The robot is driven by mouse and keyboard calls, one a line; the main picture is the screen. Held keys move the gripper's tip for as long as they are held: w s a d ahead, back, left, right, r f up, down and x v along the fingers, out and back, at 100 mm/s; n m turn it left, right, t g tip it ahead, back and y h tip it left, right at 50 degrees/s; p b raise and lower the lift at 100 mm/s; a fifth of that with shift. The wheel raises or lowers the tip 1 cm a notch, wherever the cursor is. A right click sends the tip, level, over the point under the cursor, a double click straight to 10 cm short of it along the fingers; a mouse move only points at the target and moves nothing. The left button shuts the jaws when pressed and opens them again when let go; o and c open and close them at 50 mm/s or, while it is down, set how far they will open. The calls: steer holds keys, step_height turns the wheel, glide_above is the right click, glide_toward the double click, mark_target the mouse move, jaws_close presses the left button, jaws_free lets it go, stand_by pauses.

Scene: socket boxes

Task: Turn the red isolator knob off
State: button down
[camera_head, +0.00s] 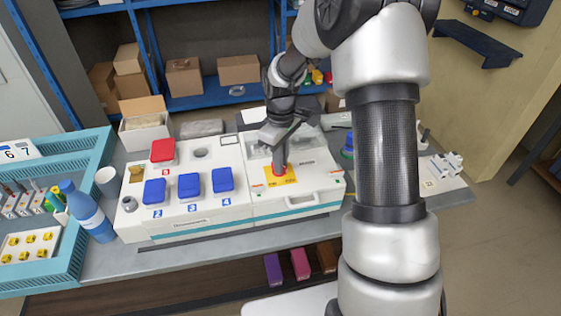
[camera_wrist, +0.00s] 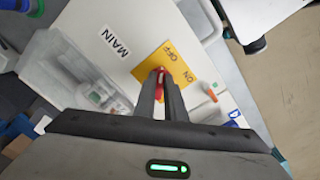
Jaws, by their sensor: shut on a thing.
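The red isolator knob (camera_wrist: 160,83) sits on a yellow plate (camera_wrist: 165,61) marked OFF and ON, beside a MAIN label (camera_wrist: 114,43) on a white box. In the head view the yellow plate (camera_head: 276,181) lies on the right-hand white box, with the knob (camera_head: 277,170) partly hidden by my fingers. My gripper (camera_wrist: 162,78) points down at the plate and is shut on the knob. It also shows in the head view (camera_head: 279,166). The fingers cover much of the knob, so its exact angle is hard to tell.
Blue covers (camera_head: 189,186) and a red cover (camera_head: 163,150) stand on the left part of the panel. A blue bottle (camera_head: 86,211) and a teal crate (camera_head: 62,252) are further left. A white handle (camera_head: 302,200) lies in front of the plate. Shelves with boxes stand behind.

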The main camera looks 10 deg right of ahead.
steer(key=shift+n, duration=0.3)
steer(key=c, duration=1.8)
jaws_free()
steer(key=shift+r, duration=0.1)
step_height(320, 180, up, 17)
steer(key=shift+r, duration=0.15)
